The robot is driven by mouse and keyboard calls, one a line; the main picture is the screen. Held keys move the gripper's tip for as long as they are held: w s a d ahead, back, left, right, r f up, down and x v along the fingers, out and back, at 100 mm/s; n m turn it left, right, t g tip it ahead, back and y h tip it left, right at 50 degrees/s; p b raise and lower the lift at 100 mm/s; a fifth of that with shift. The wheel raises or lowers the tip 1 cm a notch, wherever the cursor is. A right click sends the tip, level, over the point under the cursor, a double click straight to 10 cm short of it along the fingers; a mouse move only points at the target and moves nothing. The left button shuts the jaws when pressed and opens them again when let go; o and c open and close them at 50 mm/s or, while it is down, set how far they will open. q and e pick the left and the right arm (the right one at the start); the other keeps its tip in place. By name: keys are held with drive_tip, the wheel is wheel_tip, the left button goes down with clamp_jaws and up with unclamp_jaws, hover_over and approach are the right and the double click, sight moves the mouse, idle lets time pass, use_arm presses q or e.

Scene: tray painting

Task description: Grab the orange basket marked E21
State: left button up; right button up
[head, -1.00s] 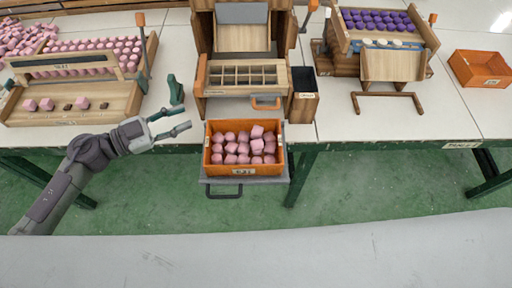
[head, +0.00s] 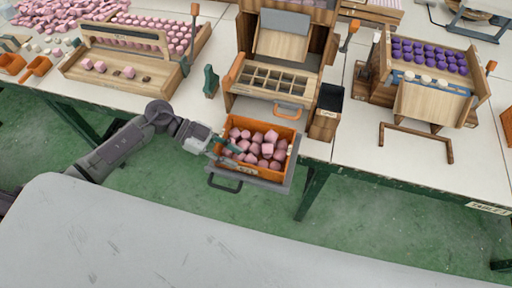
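The orange basket (head: 284,177) is full of pink pieces and sits in a grey pulled-out drawer (head: 268,184) at the table's front edge. A pale label is on its front wall; its text is too small to read now. My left gripper (head: 238,154) is at the basket's left side, its fingers reaching over the left rim. The fingers look spread apart. I cannot tell whether they touch the wall or the pieces. My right gripper is not in view.
A wooden cabinet with a compartment tray (head: 274,79) stands behind the drawer, with a dark-topped box (head: 327,112) beside it. A wooden rack of pink pieces (head: 120,67) is at left, one of purple pieces (head: 428,72) at right. Another orange basket (head: 506,123) is at the right edge.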

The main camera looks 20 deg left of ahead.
use_arm(q)
drive_tip(key=x, duration=0.2)
drive_tip(key=p+x, duration=0.1)
drive_tip(key=x, duration=0.1)
drive_tip(key=shift+s+d+r, duration=0.2)
drive_tip(key=shift+s+r, duration=0.05)
drive_tip(key=shift+r, duration=0.05)
drive_tip(key=shift+d+f+p, duration=0.2)
drive_tip(key=shift+d+p, duration=0.1)
drive_tip(key=shift+d, duration=0.05)
drive_tip(key=shift+d+f, duration=0.1)
drive_tip(key=shift+d, duration=0.05)
drive_tip(key=shift+c, duration=1)
clamp_jaws()
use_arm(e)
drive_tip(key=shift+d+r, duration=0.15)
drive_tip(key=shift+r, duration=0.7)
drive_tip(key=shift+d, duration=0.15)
